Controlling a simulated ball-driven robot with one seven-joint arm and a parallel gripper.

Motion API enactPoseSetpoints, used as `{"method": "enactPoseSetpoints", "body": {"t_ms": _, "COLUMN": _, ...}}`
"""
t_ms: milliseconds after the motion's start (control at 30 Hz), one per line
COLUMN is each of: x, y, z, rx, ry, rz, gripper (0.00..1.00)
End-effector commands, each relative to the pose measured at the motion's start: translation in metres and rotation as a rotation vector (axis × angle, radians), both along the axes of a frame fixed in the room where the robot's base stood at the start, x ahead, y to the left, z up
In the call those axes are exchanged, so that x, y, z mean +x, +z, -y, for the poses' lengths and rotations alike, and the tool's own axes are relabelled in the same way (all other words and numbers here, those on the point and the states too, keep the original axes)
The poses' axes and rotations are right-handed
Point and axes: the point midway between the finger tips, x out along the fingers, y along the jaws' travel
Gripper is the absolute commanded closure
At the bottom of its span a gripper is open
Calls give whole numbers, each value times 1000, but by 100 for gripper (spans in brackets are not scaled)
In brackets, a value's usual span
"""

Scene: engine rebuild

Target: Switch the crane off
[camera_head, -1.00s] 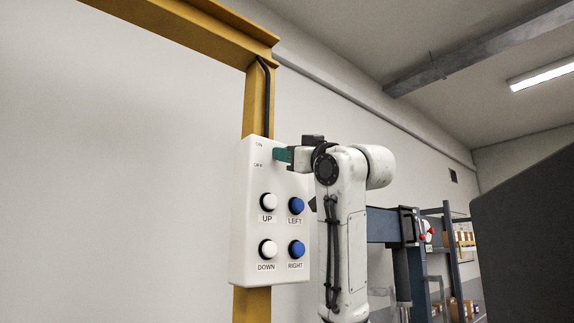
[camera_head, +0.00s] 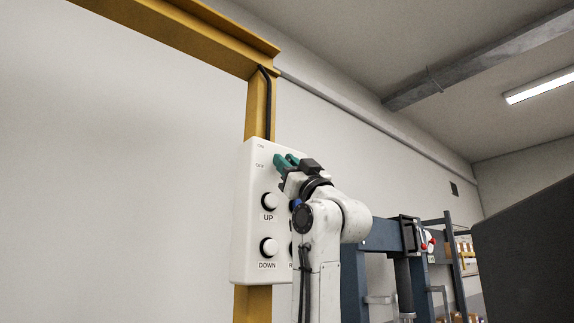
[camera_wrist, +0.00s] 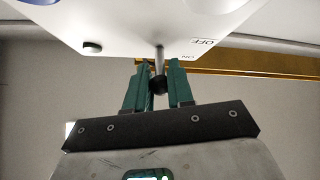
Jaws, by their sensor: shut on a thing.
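The white crane control box (camera_head: 250,240) hangs on a yellow post, with ON and OFF marks at its top left. My gripper (camera_head: 286,161) has its green fingers at the upper part of the box, right of the OFF mark. In the wrist view, my gripper (camera_wrist: 159,70) is shut on the switch lever (camera_wrist: 159,62), a thin metal rod with a black knob. The lever stands out from the box face between the fingers, near the OFF and ON marks. In the head view the lever is hidden behind my gripper.
The white UP button (camera_head: 269,202) and DOWN button (camera_head: 268,247) are left of my arm. My arm covers most of the right-hand buttons. A yellow beam (camera_head: 190,35) runs overhead. A blue frame (camera_head: 380,235) and shelves stand at right.

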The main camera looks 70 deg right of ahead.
Motion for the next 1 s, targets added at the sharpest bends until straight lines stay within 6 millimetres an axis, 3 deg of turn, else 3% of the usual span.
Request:
{"method": "enactPoseSetpoints", "body": {"t_ms": 200, "x": 1, "y": 0, "z": -1, "rx": 0, "ry": 2, "rz": -1, "gripper": 100}}
{"method": "enactPoseSetpoints", "body": {"t_ms": 233, "x": 1, "y": 0, "z": -1, "rx": 0, "ry": 2, "rz": -1, "gripper": 76}}
{"method": "enactPoseSetpoints", "body": {"t_ms": 467, "x": 1, "y": 0, "z": 0, "rx": 1, "ry": 1, "rz": -1, "gripper": 54}}
{"method": "enactPoseSetpoints", "body": {"t_ms": 767, "x": -2, "y": -4, "z": -1, "rx": 1, "ry": 1, "rz": -1, "gripper": 54}}
{"method": "enactPoseSetpoints", "body": {"t_ms": 1000, "x": -24, "y": -32, "z": -11, "rx": 1, "ry": -1, "rz": 0, "gripper": 54}}
